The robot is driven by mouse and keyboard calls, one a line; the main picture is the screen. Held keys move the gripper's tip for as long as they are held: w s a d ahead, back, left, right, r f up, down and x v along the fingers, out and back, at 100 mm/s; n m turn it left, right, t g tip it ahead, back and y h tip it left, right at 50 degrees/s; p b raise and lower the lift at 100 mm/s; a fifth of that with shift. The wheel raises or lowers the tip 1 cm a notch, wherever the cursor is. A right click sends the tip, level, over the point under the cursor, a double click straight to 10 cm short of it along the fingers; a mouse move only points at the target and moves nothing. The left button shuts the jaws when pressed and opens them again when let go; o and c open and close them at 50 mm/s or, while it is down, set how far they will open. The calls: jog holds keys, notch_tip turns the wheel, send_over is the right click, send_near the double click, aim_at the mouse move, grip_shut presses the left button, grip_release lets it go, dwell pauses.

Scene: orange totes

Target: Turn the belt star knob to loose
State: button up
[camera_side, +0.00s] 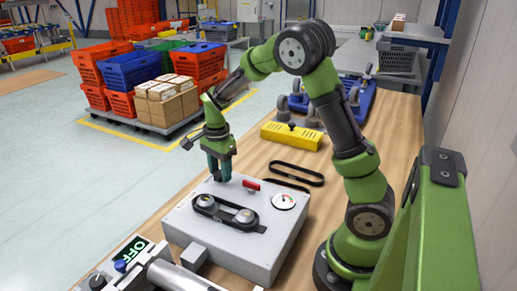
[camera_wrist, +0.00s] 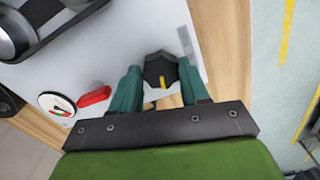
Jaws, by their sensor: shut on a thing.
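The star knob (camera_wrist: 160,68) is black with a yellow mark, seen in the wrist view near the edge of the grey box. My gripper (camera_wrist: 160,85) has its two green fingers on either side of the knob, shut on it. The yellow mark points toward my gripper's palm. In the side view my gripper (camera_side: 219,170) reaches down to the back left of the grey box (camera_side: 250,255), and its fingers hide the knob. The black belt (camera_side: 226,213) runs around two pulleys on the box top. A round gauge (camera_side: 284,201) sits at the right; it also shows in the wrist view (camera_wrist: 57,104).
A red handle (camera_side: 251,184) lies close beside my gripper on the box. A loose black belt (camera_side: 296,173) and a yellow block (camera_side: 292,135) lie behind on the wooden table.

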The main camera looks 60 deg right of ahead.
jog(key=n, duration=0.5)
jog(key=shift+r+n, duration=0.1)
jog(key=shift+n, duration=0.2)
jog(key=n, duration=0.4)
jog(key=shift+n, duration=0.3)
jog(key=n, duration=0.5)
jog(key=shift+n, duration=2.8)
jog(key=o, duration=1.1)
jog(key=shift+c, duration=0.2)
